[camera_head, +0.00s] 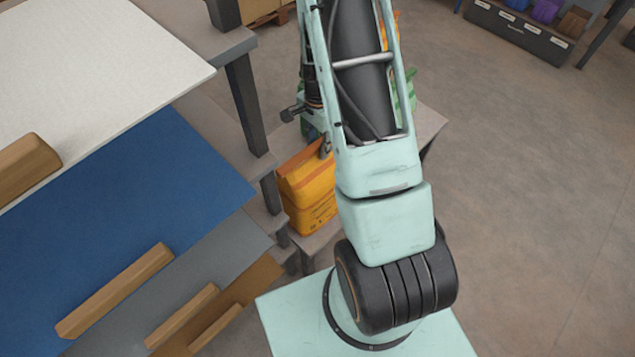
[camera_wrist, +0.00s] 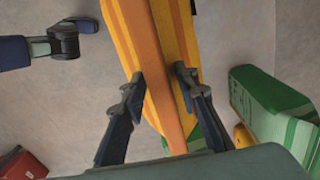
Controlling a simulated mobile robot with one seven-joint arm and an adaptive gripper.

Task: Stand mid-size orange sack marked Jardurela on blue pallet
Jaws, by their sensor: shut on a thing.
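My gripper (camera_wrist: 158,92) is shut on an orange sack (camera_wrist: 155,50) with yellow-orange stripes, its two fingers pressing on either side of a folded top edge. No marking can be read on it in the wrist view. In the head view, my arm hides the gripper. An orange sack (camera_head: 308,190) stands on a low grey surface left of my arm, and a bit of orange (camera_head: 390,28) shows behind the arm. I cannot tell which of these is the held one. A blue flat panel (camera_head: 120,195) lies at the left; I cannot tell whether it is the blue pallet.
A green sack (camera_wrist: 275,108) stands right of the held sack, with a sliver of yellow (camera_wrist: 243,134) beside it. A red object (camera_wrist: 22,164) lies lower left. A white tabletop (camera_head: 90,75) fills the upper left. Open floor (camera_head: 540,190) lies to the right.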

